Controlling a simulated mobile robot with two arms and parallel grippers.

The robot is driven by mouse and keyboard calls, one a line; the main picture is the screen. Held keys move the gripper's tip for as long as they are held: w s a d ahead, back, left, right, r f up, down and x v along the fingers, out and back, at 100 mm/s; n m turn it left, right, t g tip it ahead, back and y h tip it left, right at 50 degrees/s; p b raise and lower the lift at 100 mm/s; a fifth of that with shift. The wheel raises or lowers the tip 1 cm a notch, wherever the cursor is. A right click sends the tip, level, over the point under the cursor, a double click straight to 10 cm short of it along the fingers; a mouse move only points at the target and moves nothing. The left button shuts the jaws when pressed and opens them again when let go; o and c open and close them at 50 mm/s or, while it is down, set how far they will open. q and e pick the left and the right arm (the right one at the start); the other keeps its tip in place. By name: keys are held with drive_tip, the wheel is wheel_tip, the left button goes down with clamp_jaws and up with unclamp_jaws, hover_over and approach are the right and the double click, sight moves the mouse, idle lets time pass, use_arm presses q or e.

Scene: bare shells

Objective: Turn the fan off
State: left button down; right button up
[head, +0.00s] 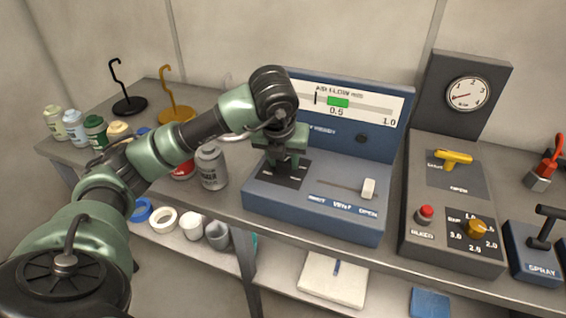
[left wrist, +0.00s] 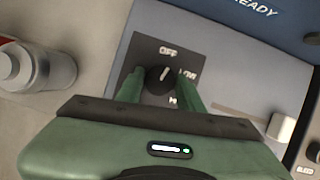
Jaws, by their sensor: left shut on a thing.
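The fan panel is a blue console (head: 318,190) on the bench, marked AIR FLOW, with a slider and a dark switch plate. The black fan knob (left wrist: 158,79) sits on this plate, with OFF, LOW and a partly hidden third label around it. Its light pointer line is tilted up and right, on the OFF and LOW side; I cannot tell its exact setting. My left gripper (head: 283,163) reaches down to the plate, and in the left wrist view its green fingers are shut on the knob from both sides. The knob is hidden in the head view. My right gripper is not in view.
A gauge panel (head: 471,93) with a yellow lever, red button and yellow knob stands to the right, beside a SPRAY box (head: 532,255). A grey bottle (head: 211,168) stands close left of the console. Paint bottles and hook stands are farther left. A shelf below holds cups.

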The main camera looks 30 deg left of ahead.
use_arm(q)
drive_tip(key=shift+w+n+y+b, duration=0.1)
drive_tip(key=shift+n+y+b, duration=0.25)
drive_tip(key=shift+n, duration=0.85)
drive_tip(key=shift+g, duration=0.3)
drive_tip(key=c, duration=0.9)
unclamp_jaws()
drive_tip(key=p+v, duration=0.2)
drive_tip(key=v, duration=0.6)
drive_tip(key=shift+d+f, duration=0.1)
